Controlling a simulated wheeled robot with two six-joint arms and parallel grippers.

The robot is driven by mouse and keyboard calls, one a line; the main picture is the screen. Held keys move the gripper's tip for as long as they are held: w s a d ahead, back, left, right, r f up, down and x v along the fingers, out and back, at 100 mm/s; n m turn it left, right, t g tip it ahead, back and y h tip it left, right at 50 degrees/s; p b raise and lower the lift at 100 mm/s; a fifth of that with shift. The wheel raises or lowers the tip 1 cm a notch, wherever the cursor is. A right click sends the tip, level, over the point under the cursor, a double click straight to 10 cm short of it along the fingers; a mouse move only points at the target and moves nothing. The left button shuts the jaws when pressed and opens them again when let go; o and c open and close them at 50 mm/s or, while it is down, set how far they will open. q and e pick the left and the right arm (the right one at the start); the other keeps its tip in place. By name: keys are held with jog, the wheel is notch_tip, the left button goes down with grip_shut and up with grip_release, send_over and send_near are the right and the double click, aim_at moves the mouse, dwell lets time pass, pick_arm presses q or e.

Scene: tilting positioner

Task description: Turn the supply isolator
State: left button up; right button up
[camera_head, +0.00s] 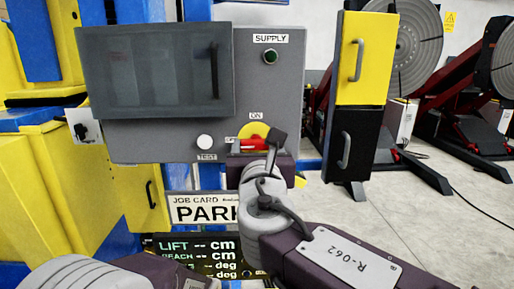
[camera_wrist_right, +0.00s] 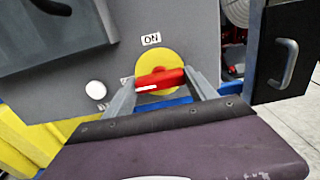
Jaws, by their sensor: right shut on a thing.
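The supply isolator is a red handle (camera_head: 252,144) on a yellow disc (camera_head: 252,129), low on the grey control panel (camera_head: 285,90). In the right wrist view the red handle (camera_wrist_right: 160,77) lies nearly level across the yellow disc (camera_wrist_right: 153,58). Its white mark is on the left half, and the ON label (camera_wrist_right: 151,39) is above the disc. My right gripper (camera_wrist_right: 160,86) is shut on the handle, one finger at each end. In the head view the right gripper (camera_head: 262,143) partly covers the disc and the label to its left. My left gripper is out of view.
A dark green lamp (camera_head: 270,56) sits under the SUPPLY label. A white TEST button (camera_head: 204,142) is left of the isolator. A dark screen box (camera_head: 155,70) juts out at upper left. A yellow and black cabinet (camera_head: 365,60) with handles stands right of the panel.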

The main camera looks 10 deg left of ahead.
jog(key=m+b, duration=0.3)
jog(key=shift+f, duration=0.25)
jog(key=m+b, duration=0.3)
jog(key=m, duration=0.3)
jog(key=shift+b, duration=0.35)
jog(key=m+b, duration=0.2)
jog(key=m, duration=0.2)
jog(key=shift+r, duration=0.1)
jog(key=shift+m+b, duration=1.05)
jog(key=shift+m, duration=1.35)
jog(key=shift+r, duration=0.1)
jog(key=o, duration=1.4)
jog(key=shift+c, duration=0.2)
